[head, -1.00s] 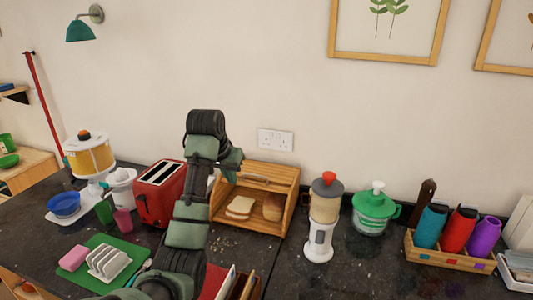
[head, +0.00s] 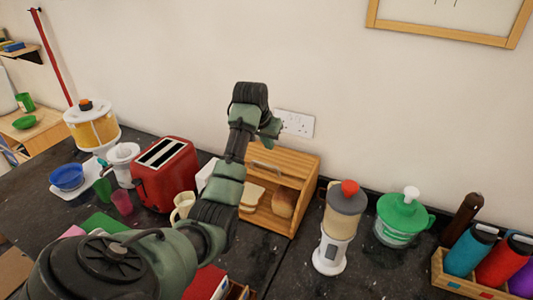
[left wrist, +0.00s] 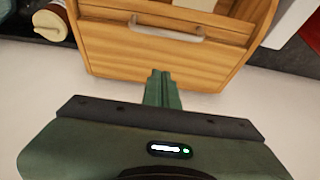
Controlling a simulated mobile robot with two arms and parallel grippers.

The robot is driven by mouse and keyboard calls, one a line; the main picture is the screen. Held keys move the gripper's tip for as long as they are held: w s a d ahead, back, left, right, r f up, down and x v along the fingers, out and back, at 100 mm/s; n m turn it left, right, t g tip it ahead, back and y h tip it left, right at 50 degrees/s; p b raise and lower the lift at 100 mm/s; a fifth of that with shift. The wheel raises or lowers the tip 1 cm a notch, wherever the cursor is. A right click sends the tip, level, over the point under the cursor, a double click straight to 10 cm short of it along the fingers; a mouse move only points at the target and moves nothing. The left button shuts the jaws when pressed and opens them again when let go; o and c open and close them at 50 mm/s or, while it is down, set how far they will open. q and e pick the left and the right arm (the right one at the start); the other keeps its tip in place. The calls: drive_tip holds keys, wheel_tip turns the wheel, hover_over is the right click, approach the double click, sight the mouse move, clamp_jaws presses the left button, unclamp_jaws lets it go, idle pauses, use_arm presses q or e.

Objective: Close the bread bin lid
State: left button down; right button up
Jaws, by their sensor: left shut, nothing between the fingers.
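The wooden bread bin (head: 303,165) stands against the wall, its front open with bread slices (head: 250,196) and a loaf (head: 283,204) showing inside. Its lid, with a pale handle (head: 265,168), looks raised under the top. My left gripper (head: 271,131) is above the bin's back left part, in front of the wall. In the left wrist view, its shut, empty fingers (left wrist: 162,90) point toward the bin's wooden panel (left wrist: 130,55) and the handle (left wrist: 166,29). I cannot tell whether they touch the wood. My right gripper is not in view.
A red toaster (head: 165,178) stands left of the bin, with a cream mug (head: 183,206) in front. A grey-lidded dispenser (head: 340,225) and a green-lidded jar (head: 402,218) stand to the right. Dark counter (head: 275,255) shows in front of the bin.

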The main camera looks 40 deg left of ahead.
sight(266, 171)
use_arm(q)
drive_tip(key=p+x, duration=0.1)
drive_tip(key=x, duration=0.4)
drive_tip(key=shift+w, duration=0.2)
drive_tip(key=s+p, duration=0.2)
drive_tip(key=s, duration=0.1)
drive_tip(key=shift+d, duration=0.4)
drive_tip(key=shift+s+d+p, duration=0.15)
drive_tip(key=shift+s+p, duration=0.25)
drive_tip(key=shift+s, duration=0.1)
drive_tip(key=shift+f, duration=0.2)
